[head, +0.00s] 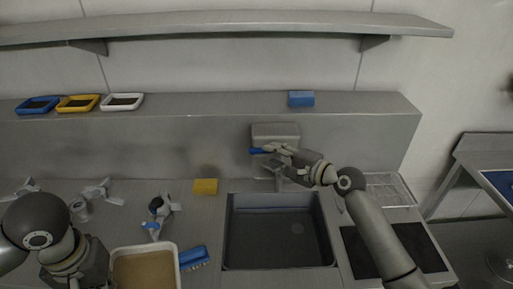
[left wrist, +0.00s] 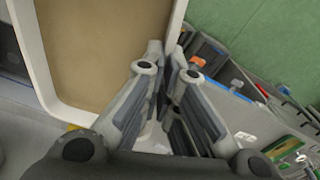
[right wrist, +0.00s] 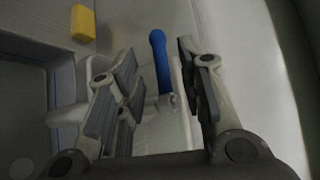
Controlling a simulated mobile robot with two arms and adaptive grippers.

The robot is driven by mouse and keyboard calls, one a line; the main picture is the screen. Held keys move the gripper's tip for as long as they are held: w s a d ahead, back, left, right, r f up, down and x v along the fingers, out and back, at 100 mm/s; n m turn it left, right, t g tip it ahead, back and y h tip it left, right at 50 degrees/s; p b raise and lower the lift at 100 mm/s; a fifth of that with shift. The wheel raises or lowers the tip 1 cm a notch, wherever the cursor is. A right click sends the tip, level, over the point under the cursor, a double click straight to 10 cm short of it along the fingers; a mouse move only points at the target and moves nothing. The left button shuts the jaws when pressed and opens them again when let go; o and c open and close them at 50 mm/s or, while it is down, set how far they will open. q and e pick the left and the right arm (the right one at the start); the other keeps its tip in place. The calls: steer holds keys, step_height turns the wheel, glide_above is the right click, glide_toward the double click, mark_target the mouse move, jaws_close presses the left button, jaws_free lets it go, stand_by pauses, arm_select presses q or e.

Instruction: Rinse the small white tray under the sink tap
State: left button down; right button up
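A white-rimmed tray (head: 176,268) with a flat brown inside is at the front left of the counter. My left gripper (head: 104,272) is at its left side. In the left wrist view the fingers (left wrist: 167,52) are close together with the tray's white rim (left wrist: 176,20) between them. The tap's blue lever (head: 258,151) is above the back of the sink (head: 282,238). My right gripper (head: 279,160) is at the tap. In the right wrist view its fingers (right wrist: 155,65) stand wide apart, with the blue lever (right wrist: 160,55) showing in the gap, not clamped.
A yellow sponge (head: 205,187) and a blue brush (head: 194,258) lie left of the sink. Blue (head: 38,111), yellow (head: 77,109) and white (head: 122,108) trays and a blue block (head: 301,99) sit on the ledge. A wire rack (head: 390,190) is right of the sink. The basin looks empty.

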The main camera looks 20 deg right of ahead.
mark_target(260, 152)
steer(key=p+x, duration=0.1)
steer(key=x, duration=0.6)
steer(key=shift+a+f, duration=0.1)
jaws_close()
